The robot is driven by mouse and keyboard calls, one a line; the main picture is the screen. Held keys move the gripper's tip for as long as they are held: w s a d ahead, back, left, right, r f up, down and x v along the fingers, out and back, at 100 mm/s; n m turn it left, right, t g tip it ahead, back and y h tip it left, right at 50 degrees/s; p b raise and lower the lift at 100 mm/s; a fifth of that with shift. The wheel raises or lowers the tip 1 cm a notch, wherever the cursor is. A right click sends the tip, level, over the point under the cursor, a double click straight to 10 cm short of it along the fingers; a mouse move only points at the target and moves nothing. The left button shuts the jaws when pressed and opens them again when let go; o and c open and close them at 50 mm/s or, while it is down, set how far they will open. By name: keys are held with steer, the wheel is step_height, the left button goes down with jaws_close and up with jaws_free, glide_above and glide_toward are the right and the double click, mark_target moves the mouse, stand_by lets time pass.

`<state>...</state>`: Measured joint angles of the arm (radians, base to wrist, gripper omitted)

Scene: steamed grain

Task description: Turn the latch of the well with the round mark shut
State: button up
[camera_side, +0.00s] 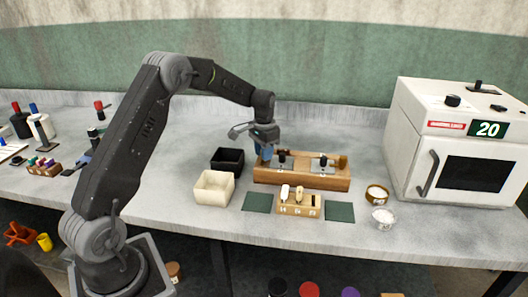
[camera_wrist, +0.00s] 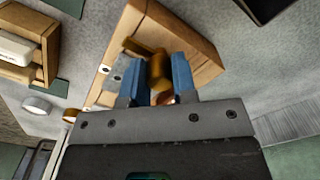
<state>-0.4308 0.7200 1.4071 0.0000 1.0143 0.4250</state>
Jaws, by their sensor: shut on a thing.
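A long wooden block (camera_side: 300,180) stands mid-bench, with metal plates and dark upright knobs (camera_side: 282,158) along its top. A brown wooden latch piece (camera_side: 343,160) shows at its right end. My gripper (camera_side: 264,152) is down at the block's left end. In the wrist view my gripper (camera_wrist: 161,65) has its two blue fingers on either side of a brown, rounded latch handle (camera_wrist: 159,70) and is shut on it. The wooden block (camera_wrist: 192,38) lies beneath, with a light metal plate left of the fingers. The round mark cannot be made out in either view.
A black bin (camera_side: 227,158) and a cream bin (camera_side: 213,188) stand left of the block. In front are a small wooden rack (camera_side: 299,208) and green mats (camera_side: 258,202). Two small bowls (camera_side: 383,218) and a white steamer oven (camera_side: 455,150) stand to the right.

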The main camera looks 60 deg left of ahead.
steer(key=shift+n, duration=0.3)
steer(key=n, duration=0.3)
steer(key=shift+n, duration=0.3)
steer(key=n, duration=0.4)
steer(key=shift+r+n, duration=0.1)
steer(key=shift+n, duration=0.2)
steer(key=n, duration=0.9)
steer(key=o, duration=0.9)
step_height(320, 180, up, 14)
steer(key=shift+f, duration=0.1)
